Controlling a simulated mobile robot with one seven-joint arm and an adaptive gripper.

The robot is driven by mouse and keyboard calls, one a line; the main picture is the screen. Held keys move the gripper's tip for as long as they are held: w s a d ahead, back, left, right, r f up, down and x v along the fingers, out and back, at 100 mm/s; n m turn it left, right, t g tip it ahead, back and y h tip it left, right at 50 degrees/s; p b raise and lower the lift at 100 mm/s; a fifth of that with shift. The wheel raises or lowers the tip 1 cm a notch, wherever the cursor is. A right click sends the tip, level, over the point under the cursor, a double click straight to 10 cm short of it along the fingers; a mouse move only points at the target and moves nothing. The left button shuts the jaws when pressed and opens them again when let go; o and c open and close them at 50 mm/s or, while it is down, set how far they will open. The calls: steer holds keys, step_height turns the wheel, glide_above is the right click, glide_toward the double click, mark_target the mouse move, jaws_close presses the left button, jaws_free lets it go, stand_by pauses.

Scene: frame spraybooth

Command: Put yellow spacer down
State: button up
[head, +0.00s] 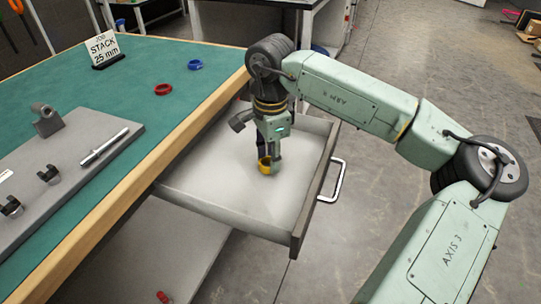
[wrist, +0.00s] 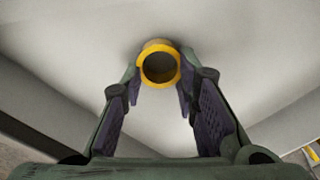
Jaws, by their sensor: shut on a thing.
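My gripper (head: 269,157) points down inside the open drawer and is shut on the yellow spacer (head: 264,166). In the wrist view the yellow spacer (wrist: 158,65) is a ring with a dark hole facing the camera, between the tips of the two dark finger pads. The spacer is close over the pale drawer floor (head: 220,190); I cannot tell whether it touches it. The visible floor around it is bare. A red ring (head: 163,90) and a blue ring (head: 194,65) lie on the green bench top.
The drawer (head: 299,230) is pulled out from the bench (head: 150,65), with a metal handle (head: 335,180) on its front. A card reading "STACK 25 mm" (head: 104,50) stands on the bench. A grey plate (head: 70,165) holds a rod and black parts. A small red item (head: 163,297) lies below.

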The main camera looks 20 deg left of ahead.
steer(key=shift+f, duration=0.15)
steer(key=o, duration=1.1)
step_height(320, 180, up, 12)
steer(key=shift+r, duration=0.2)
